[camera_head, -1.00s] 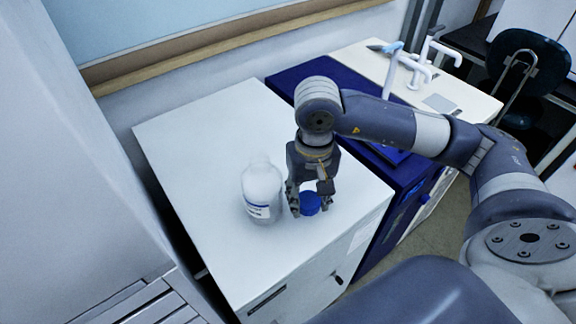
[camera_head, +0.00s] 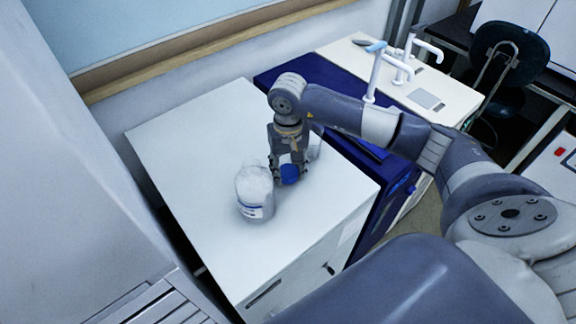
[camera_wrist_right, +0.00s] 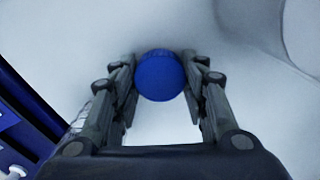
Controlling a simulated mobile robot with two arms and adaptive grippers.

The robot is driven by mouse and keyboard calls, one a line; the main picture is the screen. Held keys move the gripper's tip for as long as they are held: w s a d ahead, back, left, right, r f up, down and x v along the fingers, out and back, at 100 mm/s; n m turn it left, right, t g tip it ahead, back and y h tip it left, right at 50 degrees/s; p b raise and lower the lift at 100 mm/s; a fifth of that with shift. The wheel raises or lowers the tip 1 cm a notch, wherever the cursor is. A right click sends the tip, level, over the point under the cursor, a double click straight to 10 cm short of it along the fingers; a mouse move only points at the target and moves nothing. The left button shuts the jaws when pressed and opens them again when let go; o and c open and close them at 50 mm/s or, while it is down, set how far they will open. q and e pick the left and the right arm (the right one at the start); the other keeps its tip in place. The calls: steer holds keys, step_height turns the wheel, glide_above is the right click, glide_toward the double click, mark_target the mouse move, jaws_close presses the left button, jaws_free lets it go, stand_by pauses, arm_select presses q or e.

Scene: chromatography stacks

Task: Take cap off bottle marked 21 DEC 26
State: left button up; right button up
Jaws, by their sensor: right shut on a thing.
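A translucent white bottle (camera_head: 255,196) stands upright on the white cabinet top in the head view. Its label has a blue band, but the writing is too small to read. No cap shows on its neck. My right gripper (camera_head: 289,178) is just right of the bottle, pointing down, with its fingers shut on a blue cap (camera_head: 290,174). The cap also shows between the fingertips (camera_wrist_right: 160,85) in the right wrist view, as a round blue disc (camera_wrist_right: 160,75). A pale, bottle-like shape (camera_head: 315,146) is partly hidden behind the right gripper. My left gripper is out of view.
The white cabinet top (camera_head: 190,150) is clear left of the bottle. A dark blue unit (camera_head: 300,72) adjoins it on the right, then a pale counter with white taps (camera_head: 392,65). A wall stands behind, and a grey panel on the left.

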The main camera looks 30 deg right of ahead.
steer(key=shift+f, duration=0.15)
steer(key=shift+f, duration=0.1)
steer(key=shift+f+b, duration=0.1)
steer(key=shift+b, duration=0.25)
steer(key=o, duration=1.2)
